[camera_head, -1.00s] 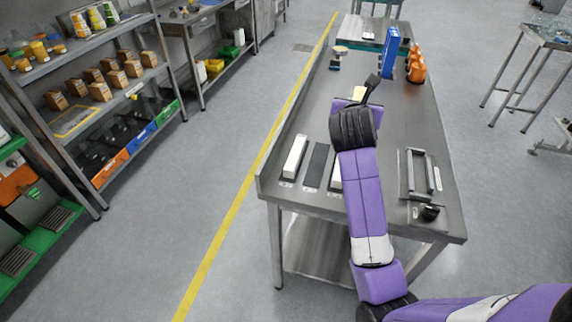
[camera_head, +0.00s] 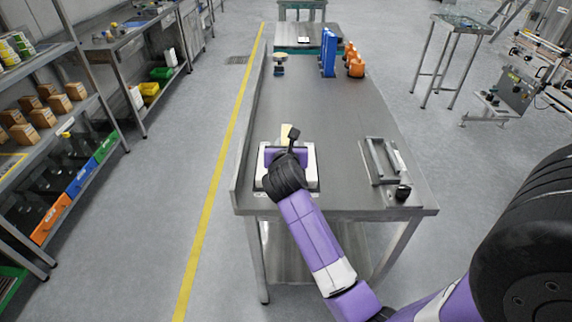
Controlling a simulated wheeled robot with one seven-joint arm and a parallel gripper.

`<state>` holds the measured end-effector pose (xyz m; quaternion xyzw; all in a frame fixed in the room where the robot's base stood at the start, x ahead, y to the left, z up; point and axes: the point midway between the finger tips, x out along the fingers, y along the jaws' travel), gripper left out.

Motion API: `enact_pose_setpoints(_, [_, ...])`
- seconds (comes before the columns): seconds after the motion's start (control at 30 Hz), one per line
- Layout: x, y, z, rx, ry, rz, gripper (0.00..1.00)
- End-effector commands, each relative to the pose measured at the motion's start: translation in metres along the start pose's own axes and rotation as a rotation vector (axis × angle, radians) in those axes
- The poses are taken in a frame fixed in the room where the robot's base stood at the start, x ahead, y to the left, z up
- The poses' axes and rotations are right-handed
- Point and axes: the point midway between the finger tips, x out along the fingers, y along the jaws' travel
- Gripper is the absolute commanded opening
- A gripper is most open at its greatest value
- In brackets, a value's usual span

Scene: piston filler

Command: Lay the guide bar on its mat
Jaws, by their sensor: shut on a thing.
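A pale cream bar, the guide bar (camera_head: 286,132), sticks out beyond my gripper (camera_head: 287,152), which is shut on it. Most of the bar is hidden by my wrist and the purple gripper body. My gripper is over the row of mats at the near left of the steel table. A white bar (camera_head: 262,165) lies to its left and another white bar (camera_head: 311,165) to its right. The dark middle mat between them is hidden under my gripper. I cannot tell whether the held bar touches the mat.
A metal frame with handles (camera_head: 381,160) and a black knob (camera_head: 403,193) are at the table's right. A blue holder (camera_head: 328,53), orange bottles (camera_head: 355,66) and a small stand (camera_head: 279,64) are at the far end. The middle of the table (camera_head: 310,108) is clear.

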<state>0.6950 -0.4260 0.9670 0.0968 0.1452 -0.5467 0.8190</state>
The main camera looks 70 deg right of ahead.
Motion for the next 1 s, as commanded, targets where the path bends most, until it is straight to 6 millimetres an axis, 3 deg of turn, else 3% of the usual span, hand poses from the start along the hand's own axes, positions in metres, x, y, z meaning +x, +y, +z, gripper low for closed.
enact_pose_setpoints(0.1, [0.007,0.000,-0.019,-0.002,-0.001,0.000,0.00])
enact_pose_setpoints(0.37, [0.013,0.000,-0.034,-0.001,-0.001,0.000,0.00])
enact_pose_setpoints(0.6, [0.024,-0.001,-0.065,-0.002,-0.001,-0.001,0.00])
enact_pose_setpoints(1.0, [0.026,0.000,-0.070,0.000,-0.002,0.000,0.00])
